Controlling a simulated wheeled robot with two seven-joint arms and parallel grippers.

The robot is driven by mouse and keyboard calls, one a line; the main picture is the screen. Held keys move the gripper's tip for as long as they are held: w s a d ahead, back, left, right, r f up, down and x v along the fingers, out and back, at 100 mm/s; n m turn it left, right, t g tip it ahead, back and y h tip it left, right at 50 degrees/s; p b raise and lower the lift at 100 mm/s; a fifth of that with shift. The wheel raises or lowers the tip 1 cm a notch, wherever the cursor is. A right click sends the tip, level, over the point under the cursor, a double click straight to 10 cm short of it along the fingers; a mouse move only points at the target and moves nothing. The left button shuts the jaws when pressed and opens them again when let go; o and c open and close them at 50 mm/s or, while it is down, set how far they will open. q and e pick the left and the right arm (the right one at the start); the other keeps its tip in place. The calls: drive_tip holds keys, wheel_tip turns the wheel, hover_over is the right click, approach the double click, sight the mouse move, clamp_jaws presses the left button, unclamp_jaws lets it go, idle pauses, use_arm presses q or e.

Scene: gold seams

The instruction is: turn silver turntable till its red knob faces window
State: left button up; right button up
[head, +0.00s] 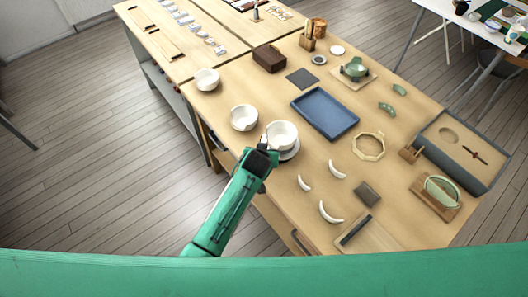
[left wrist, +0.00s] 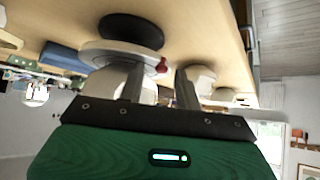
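The silver turntable (head: 290,154) is near the left edge of the bench, with a white bowl (head: 282,134) on it. In the left wrist view, which is upside down, its disc (left wrist: 92,55) sits on a dark round base (left wrist: 130,32). The red knob (left wrist: 162,67) is at the disc's rim. My left gripper (head: 267,151) is at the turntable's near left side. In the wrist view its fingers (left wrist: 160,72) are apart, with the knob appearing between them; contact cannot be told. The knob is hidden in the head view. My right gripper is not in view.
White bowls (head: 244,117) and (head: 207,79) stand farther back along the left edge. A blue tray (head: 325,109) lies right of the turntable; white curved pieces (head: 330,212) lie nearer. In the wrist view, a bright window-like opening (left wrist: 270,138) is at the lower right.

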use_arm(q)
drive_tip(key=shift+s, duration=0.1)
drive_tip(key=b+v, duration=0.2)
drive_tip(key=v, duration=1.1)
drive_tip(key=shift+s+r+b, duration=0.2)
drive_tip(key=shift+r+b, duration=0.05)
drive_tip(key=shift+b, duration=0.1)
